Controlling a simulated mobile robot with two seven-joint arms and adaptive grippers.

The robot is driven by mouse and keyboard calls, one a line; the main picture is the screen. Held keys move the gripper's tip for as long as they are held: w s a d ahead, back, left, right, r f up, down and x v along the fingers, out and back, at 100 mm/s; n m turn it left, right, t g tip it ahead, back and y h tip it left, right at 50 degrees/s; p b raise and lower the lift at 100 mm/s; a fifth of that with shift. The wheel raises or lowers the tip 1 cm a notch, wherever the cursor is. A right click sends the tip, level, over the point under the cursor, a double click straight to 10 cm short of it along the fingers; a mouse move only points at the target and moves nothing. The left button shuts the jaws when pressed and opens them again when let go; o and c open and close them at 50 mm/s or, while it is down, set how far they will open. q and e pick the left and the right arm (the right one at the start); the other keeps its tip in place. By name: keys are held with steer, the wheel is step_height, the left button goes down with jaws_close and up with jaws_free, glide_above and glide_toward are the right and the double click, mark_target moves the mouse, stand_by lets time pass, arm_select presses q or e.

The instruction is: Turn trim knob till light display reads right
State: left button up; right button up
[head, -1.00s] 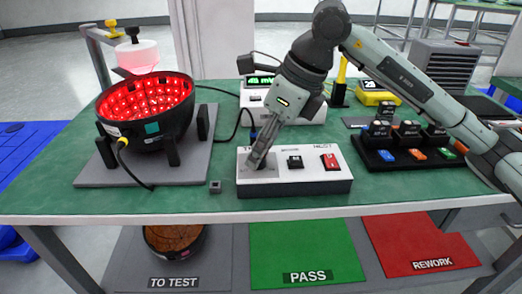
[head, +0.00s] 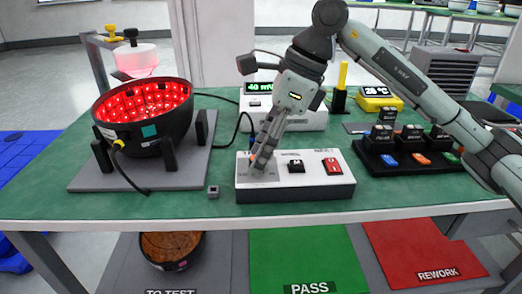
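The white control box (head: 295,194) sits near the front of the green bench, with a black switch (head: 296,166) and a red switch (head: 332,167) on top. My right gripper (head: 261,166) points down over the box's left end. Its fingers hide the trim knob, so I cannot tell whether they grip it. The light display (head: 261,87), on a white meter (head: 301,118) behind, is lit green and seems to read 40 mV. My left gripper is out of view.
A black bowl with glowing red lights (head: 145,112) stands on a grey plate (head: 88,182) at left. A small grey cube (head: 213,191) lies left of the box. A black tray of modules (head: 414,163) and a yellow 28 °C readout (head: 381,102) are at right.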

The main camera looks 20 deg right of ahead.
steer(key=v, duration=1.2)
stand_by(0.3)
